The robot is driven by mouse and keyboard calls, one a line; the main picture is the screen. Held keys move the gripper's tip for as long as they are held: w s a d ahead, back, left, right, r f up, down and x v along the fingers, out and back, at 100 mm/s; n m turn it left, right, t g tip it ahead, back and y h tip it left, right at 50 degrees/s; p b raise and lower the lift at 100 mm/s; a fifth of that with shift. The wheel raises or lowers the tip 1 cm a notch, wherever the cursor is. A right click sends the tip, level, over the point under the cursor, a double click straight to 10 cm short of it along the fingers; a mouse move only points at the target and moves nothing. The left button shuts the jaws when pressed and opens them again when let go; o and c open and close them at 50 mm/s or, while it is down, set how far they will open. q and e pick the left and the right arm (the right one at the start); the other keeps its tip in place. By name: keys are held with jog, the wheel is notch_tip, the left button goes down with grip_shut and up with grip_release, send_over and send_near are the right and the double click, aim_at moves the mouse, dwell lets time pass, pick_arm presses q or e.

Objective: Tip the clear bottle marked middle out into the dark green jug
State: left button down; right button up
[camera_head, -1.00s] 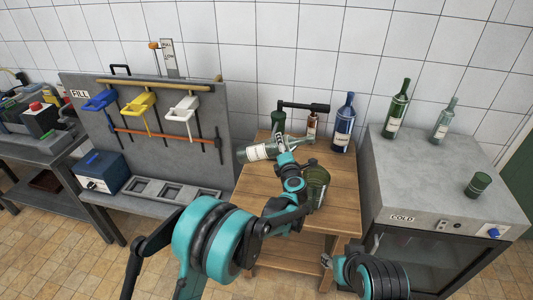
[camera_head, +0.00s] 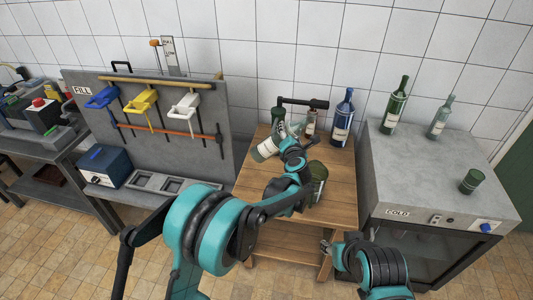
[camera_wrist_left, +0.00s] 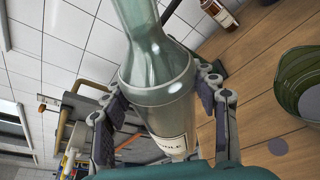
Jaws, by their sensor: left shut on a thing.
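The clear bottle (camera_head: 266,149) with a white label is held tilted over the back left of the wooden table, its neck up and to the right. In the left wrist view the bottle (camera_wrist_left: 160,92) shows a label ending in "DLE". My left gripper (camera_head: 283,146) is shut around its body; both fingers (camera_wrist_left: 165,105) show beside it. The dark green jug (camera_head: 319,170) stands open on the table, right of the bottle and partly behind my arm. In the wrist view the jug (camera_wrist_left: 290,95) is apart from the bottle. My right gripper (camera_head: 327,247) is low by the table's front; its jaws are unclear.
Two green bottles (camera_head: 394,106) (camera_head: 440,118) and a green cup (camera_head: 474,181) stand on the grey cold cabinet (camera_head: 420,185). The table's front right (camera_head: 340,205) is bare.

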aim_at(299, 131)
pick_arm(q)
jog(key=shift+s+d+r+n+g+h+p, duration=0.15)
jog(key=shift+d+r+n+h+p, duration=0.05)
jog(key=shift+d+r+n+p, duration=0.4)
jog(key=shift+s+d+r+n+g+h+p, duration=0.1)
jog(key=shift+d+r+n+g+h+p, duration=0.1)
jog(key=shift+d+r+n+p, duration=0.35)
jog(key=shift+d+r+n, duration=0.1)
jog(key=shift+d+n, duration=0.15)
jog(key=shift+d, duration=0.2)
jog(key=shift+s+d+r+n+g+h, duration=0.15)
jog(key=shift+d+n+h, duration=0.25)
jog(key=shift+d+n, duration=0.5)
jog(key=shift+s+d+f+n+g+h, duration=0.1)
jog(key=shift+s+d+n+h, duration=0.25)
jog(key=shift+d+n, duration=0.5)
jog(key=shift+w+d+h, duration=0.1)
jog(key=shift+d+h, duration=0.1)
jog(key=shift+h, duration=0.05)
